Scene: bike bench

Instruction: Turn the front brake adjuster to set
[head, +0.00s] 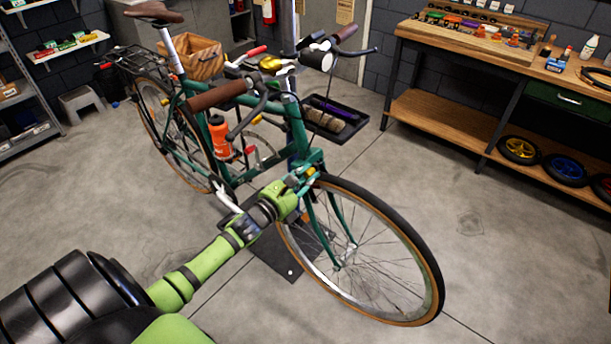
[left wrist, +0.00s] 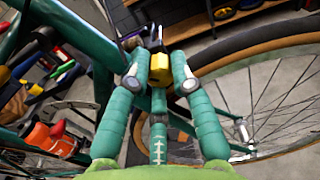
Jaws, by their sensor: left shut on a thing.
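The green bicycle (head: 297,125) stands upright with its front wheel (head: 420,270) toward the lower right. My left gripper (head: 307,178) reaches the front brake area at the top of the fork. In the left wrist view its two fingers (left wrist: 160,80) close from both sides on the yellow front brake adjuster (left wrist: 160,66). The adjuster shows as a small yellow spot in the head view (head: 311,171). A teal strip with white tick marks (left wrist: 158,145) lies below it. The adjuster's sides are partly hidden by the fingertips. My right gripper is not in view.
A wooden workbench (head: 470,60) with tools stands at the back right, with spare wheels (head: 565,170) on its lower shelf. A black tray (head: 345,125) sits behind the bike. An orange bottle (head: 219,138) is on the frame. The floor right of the front wheel is clear.

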